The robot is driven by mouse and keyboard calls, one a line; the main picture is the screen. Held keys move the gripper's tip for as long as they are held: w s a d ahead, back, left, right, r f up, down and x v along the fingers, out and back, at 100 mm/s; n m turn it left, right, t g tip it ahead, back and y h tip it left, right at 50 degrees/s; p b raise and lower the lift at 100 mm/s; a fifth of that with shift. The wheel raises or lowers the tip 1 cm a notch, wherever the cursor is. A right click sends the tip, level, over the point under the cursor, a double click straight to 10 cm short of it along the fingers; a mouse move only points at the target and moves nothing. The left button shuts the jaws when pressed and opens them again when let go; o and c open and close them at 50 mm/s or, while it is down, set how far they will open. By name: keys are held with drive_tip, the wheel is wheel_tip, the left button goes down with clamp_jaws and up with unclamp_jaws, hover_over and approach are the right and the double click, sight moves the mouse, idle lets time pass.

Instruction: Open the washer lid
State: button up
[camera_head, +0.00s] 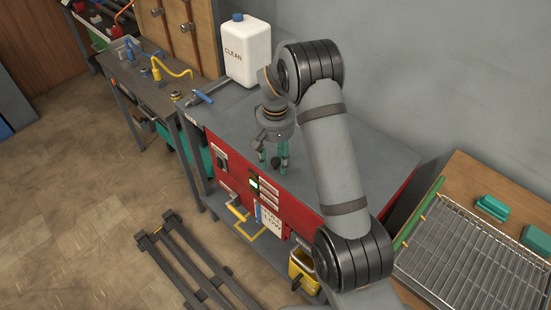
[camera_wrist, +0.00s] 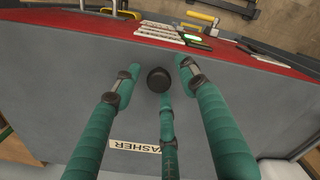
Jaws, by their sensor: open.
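The washer is a red cabinet (camera_head: 232,163) with a flat grey lid (camera_head: 232,120) on top, which looks shut. In the wrist view the grey lid (camera_wrist: 60,75) fills most of the picture and carries a label reading WASHER (camera_wrist: 135,146). My gripper (camera_head: 273,163) is over the front part of the lid, pointing down. In the wrist view its green fingers (camera_wrist: 158,72) are spread open. A dark round knob-like piece (camera_wrist: 158,79) shows between the fingers; I cannot tell whether they touch it. No object is held.
A white jug marked CLEAN (camera_head: 247,50) stands at the lid's back left. A blue-handled pipe (camera_head: 208,92) is at its left edge. A yellow handle (camera_head: 240,222) juts from the front. A wire rack (camera_head: 470,262) lies at right. Dark rails (camera_head: 185,258) lie on the floor.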

drive_tip(key=shift+f, duration=0.2)
drive_tip(key=shift+c, duration=0.8)
clamp_jaws()
